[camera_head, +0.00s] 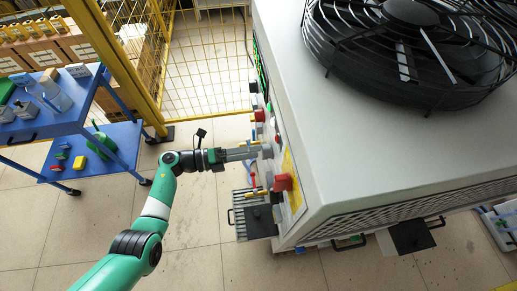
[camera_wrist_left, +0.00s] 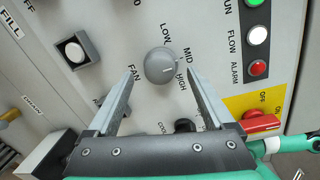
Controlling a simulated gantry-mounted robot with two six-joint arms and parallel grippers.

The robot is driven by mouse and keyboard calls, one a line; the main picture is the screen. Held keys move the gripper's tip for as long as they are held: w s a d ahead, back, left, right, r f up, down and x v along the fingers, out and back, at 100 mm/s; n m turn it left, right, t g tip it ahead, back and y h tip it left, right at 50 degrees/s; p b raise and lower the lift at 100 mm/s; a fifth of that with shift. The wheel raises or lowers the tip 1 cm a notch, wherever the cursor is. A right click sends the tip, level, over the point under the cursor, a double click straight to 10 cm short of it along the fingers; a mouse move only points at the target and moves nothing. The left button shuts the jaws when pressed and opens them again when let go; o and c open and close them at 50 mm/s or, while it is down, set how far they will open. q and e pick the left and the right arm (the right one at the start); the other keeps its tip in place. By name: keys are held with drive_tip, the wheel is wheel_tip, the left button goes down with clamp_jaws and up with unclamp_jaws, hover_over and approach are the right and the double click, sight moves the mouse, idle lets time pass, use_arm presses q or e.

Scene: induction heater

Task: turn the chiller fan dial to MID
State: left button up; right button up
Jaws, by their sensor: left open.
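The grey fan dial (camera_wrist_left: 160,66) is on the chiller's panel, with LOW, MID and HIGH printed around its right side and FAN to its left. Its white mark points right, roughly between MID and HIGH; I cannot tell exactly. In the wrist view my left gripper (camera_wrist_left: 159,72) is open, with one finger on each side of the dial and visible gaps to both. In the head view my left gripper (camera_head: 256,152) reaches the panel at the grey dial (camera_head: 267,151). My right gripper is not in view.
A red switch (camera_wrist_left: 261,122) on a yellow plate is right of the dial; it also shows in the head view (camera_head: 283,182). A square-framed button (camera_wrist_left: 75,52) is left. Indicator lamps (camera_wrist_left: 257,35) are upper right. A blue cart (camera_head: 70,120) stands left, and a yellow mesh fence (camera_head: 205,70) behind.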

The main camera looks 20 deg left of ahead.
use_arm(q)
drive_tip(key=p+v, duration=0.1)
drive_tip(key=v, duration=0.7)
drive_tip(key=shift+s+a, duration=0.3)
drive_tip(key=shift+r, duration=0.1)
